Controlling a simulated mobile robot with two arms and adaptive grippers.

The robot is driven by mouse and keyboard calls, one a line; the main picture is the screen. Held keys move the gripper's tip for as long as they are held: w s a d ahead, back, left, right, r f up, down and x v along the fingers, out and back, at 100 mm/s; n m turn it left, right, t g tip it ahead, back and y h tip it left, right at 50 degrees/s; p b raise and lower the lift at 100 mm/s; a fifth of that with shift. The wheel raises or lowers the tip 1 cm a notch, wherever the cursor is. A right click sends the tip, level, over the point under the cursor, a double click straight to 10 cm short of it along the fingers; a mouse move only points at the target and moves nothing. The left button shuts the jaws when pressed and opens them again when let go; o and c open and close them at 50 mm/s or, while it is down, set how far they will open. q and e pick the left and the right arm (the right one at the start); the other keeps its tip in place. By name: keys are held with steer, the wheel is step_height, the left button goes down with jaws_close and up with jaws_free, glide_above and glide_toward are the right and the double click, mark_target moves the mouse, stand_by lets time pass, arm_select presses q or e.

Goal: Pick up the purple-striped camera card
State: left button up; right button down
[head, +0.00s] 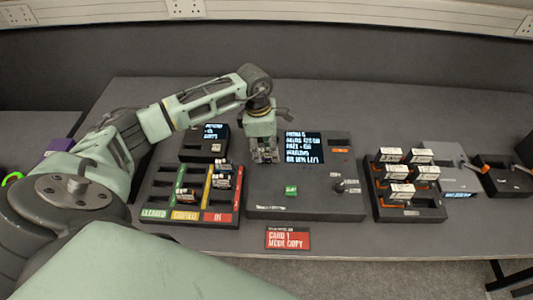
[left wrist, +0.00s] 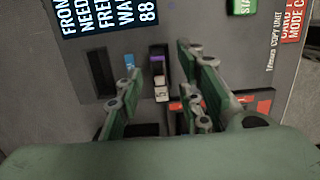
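The purple-striped camera card (left wrist: 158,72) shows in the left wrist view as a small dark piece with a purple band and a pale end. It sits in a narrow slot of the dark copy unit (head: 262,195). My left gripper (left wrist: 157,95) is open, with one green finger on each side of the card and gaps between. In the head view my left gripper (head: 264,155) points down over the left part of the copy unit and hides the card. My right gripper is in neither view.
A lit screen (head: 304,148) and a green start button (head: 291,190) are on the unit. A tray with green, yellow and red lanes (head: 188,217) stands left, holding cards. A rack (head: 410,213) with several white-labelled cards stands right. A red sign (head: 288,238) lies in front.

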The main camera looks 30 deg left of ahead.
arm_select(q)
steer(key=shift+f, duration=0.2)
jaws_close()
steer(key=shift+r, duration=0.1)
stand_by(0.4)
